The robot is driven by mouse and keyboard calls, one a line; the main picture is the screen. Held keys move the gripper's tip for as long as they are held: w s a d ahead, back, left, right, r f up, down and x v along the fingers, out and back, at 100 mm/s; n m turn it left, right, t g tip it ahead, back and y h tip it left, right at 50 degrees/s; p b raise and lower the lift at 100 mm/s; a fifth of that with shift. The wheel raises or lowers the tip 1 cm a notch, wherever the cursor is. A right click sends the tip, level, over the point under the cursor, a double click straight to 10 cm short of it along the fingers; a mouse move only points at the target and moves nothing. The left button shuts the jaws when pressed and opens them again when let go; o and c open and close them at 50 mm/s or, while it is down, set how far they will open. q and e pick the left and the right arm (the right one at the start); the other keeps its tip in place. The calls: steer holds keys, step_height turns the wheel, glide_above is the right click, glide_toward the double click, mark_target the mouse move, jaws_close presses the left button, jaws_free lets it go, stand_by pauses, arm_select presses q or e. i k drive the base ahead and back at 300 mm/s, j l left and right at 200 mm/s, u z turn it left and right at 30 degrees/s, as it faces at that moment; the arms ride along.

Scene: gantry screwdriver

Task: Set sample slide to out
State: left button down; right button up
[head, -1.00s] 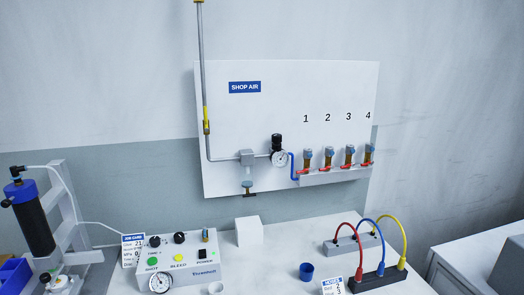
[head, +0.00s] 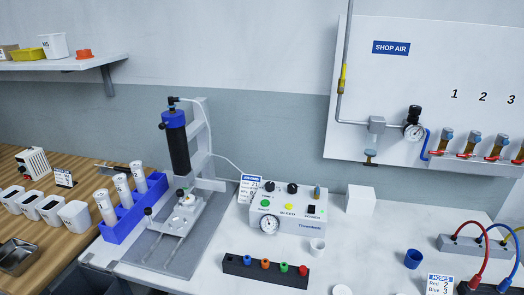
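The sample slide appears to be the pale carriage (head: 181,226) on two thin rails, on the grey base plate (head: 150,250) of a dispenser stand. A small dark-knobbed post stands near the left side of the rails. A black syringe barrel with a blue cap (head: 177,140) hangs on the stand's column above the back of the carriage. I cannot tell the exact position of the slide along its rails. Neither of my grippers is in view.
A control box with gauge and buttons (head: 288,212) stands right of the stand. A blue rack with white cartridges (head: 135,215) stands left of it. A black strip with coloured tips (head: 265,270) lies in front. White bench is clear between strip and cups.

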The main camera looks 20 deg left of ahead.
mark_target(180, 222)
steer(key=u, duration=1.4)
